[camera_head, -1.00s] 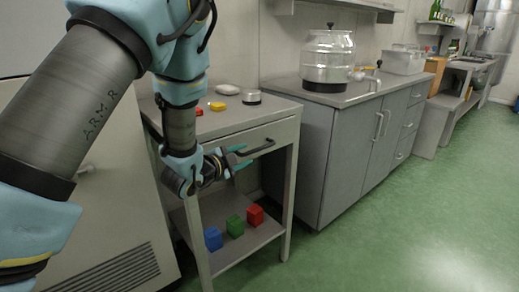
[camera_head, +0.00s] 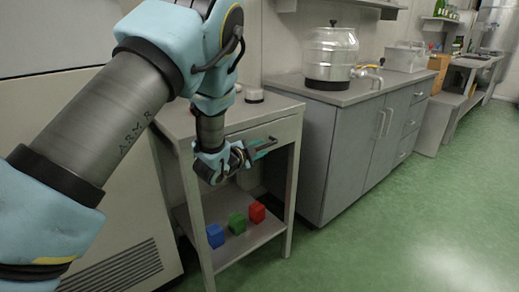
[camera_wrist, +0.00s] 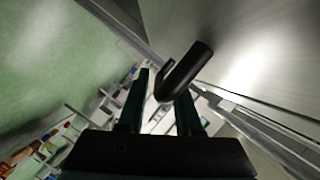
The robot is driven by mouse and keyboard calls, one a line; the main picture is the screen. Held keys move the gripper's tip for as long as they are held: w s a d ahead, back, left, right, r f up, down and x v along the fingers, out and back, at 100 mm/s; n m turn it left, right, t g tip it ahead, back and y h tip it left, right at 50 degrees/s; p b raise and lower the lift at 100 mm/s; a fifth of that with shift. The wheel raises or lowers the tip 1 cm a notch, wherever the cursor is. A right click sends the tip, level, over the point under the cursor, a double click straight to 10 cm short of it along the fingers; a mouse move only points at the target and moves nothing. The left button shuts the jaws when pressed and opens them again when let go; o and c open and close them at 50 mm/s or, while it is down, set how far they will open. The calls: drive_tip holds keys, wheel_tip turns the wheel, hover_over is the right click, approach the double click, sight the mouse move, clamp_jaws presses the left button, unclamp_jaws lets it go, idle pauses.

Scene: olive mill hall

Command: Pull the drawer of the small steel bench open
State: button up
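The small steel bench (camera_head: 292,190) stands at the centre-left in the head view. Its drawer (camera_head: 284,131) under the top looks shut. The drawer's dark bar handle (camera_wrist: 188,70) shows large in the wrist view, with its near end between my fingertips. My gripper (camera_head: 264,149) is at the handle in front of the drawer and hides part of it in the head view. The wrist view shows my gripper (camera_wrist: 163,85) with its two fingers apart. I cannot tell whether either finger touches the handle.
Blue (camera_head: 215,235), green (camera_head: 237,223) and red (camera_head: 257,211) blocks sit on the lower shelf. A grey cabinet (camera_head: 345,155) with a large steel-and-glass vessel (camera_head: 331,58) stands to the right. Green floor (camera_head: 400,215) in front is clear.

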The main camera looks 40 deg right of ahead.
clamp_jaws()
idle(1.1)
